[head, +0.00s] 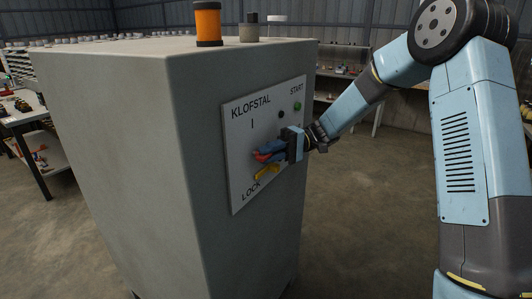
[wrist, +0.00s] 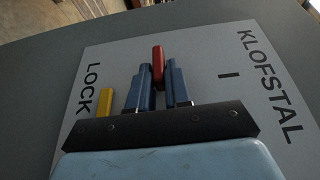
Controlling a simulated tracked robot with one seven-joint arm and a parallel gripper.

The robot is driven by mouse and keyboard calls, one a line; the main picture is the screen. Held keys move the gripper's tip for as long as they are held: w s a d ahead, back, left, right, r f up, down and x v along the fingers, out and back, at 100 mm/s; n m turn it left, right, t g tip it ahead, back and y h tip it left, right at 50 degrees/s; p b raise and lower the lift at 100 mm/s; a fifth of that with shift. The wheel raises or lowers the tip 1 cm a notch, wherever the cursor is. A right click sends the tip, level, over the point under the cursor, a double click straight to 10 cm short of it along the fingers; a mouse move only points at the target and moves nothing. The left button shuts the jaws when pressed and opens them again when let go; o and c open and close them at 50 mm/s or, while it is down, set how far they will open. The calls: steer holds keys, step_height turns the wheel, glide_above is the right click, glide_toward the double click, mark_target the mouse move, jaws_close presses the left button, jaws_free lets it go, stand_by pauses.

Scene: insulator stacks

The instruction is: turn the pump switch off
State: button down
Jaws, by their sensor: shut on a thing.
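The pump switch is a red handle (head: 262,157) on the white panel (head: 238,150) of a grey cabinet, below the "I" mark. In the wrist view the red handle (wrist: 158,55) stands between my two blue fingers, its end reaching past them. My gripper (head: 267,151) is shut on it, coming from the right; it also shows in the wrist view (wrist: 157,78). The fingers hide the handle's lower part and any mark behind it, so I cannot tell its exact setting. A yellow lock lever (head: 267,173) sits just below, by "LOCK"; it appears left of the fingers in the wrist view (wrist: 105,101).
A green start button (head: 297,106) and a dark round part (head: 281,114) are on the panel's upper right. An orange beacon (head: 207,23) stands on the cabinet (head: 110,150). A workbench (head: 25,116) is at the left. Floor right of the cabinet is clear.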

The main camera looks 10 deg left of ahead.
steer(key=shift+d+f, duration=0.1)
steer(key=shift+f, duration=0.1)
stand_by(0.4)
steer(key=c, duration=1.3)
jaws_free()
steer(key=shift+o, duration=0.7)
steer(key=shift+r, duration=0.1)
steer(key=v, duration=1.4)
steer(key=shift+f, duration=0.3)
